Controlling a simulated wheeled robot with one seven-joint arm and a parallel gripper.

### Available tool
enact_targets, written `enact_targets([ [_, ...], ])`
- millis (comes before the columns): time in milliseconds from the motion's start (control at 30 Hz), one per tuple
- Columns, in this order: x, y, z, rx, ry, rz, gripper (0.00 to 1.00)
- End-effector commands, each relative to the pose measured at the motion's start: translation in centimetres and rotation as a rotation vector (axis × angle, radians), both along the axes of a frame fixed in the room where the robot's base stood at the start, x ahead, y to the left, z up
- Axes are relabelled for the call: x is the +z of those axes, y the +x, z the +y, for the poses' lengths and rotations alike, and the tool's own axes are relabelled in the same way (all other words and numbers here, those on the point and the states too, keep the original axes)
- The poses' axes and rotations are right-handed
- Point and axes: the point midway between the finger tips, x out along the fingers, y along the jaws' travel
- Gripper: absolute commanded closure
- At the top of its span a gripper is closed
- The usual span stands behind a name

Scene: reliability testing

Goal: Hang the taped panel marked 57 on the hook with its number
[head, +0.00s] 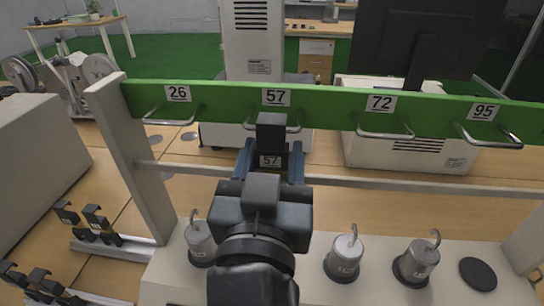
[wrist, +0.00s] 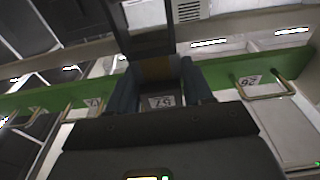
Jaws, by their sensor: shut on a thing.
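The panel marked 57 (head: 271,133) is a black piece with a white number label, held upright in front of the green rail. It also shows in the wrist view, with its label upside down (wrist: 160,102). My gripper (head: 270,170) is shut on it, with a blue-grey finger on either side; the fingers also flank it in the wrist view (wrist: 160,90). The metal hook under the rail's 57 label (head: 276,97) is mostly hidden behind the panel's top. I cannot tell whether the panel touches that hook.
The green rail (head: 335,107) also carries hooks marked 26 (head: 172,120), 72 (head: 385,134) and 95 (head: 490,135), all bare. A grey crossbar (head: 400,184) runs below. Hooked metal weights (head: 343,260) stand on the base. Black clip-like pieces (head: 95,220) sit on racks at left.

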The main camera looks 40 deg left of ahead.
Motion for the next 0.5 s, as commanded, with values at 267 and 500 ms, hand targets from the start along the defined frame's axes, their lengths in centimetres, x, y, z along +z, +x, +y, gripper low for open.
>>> enact_targets([
  [267,0.04,-0.01,0.01,0.000,0.001,-0.001,1.00],
  [500,-0.38,-0.03,0.04,0.001,0.000,-0.001,1.00],
])
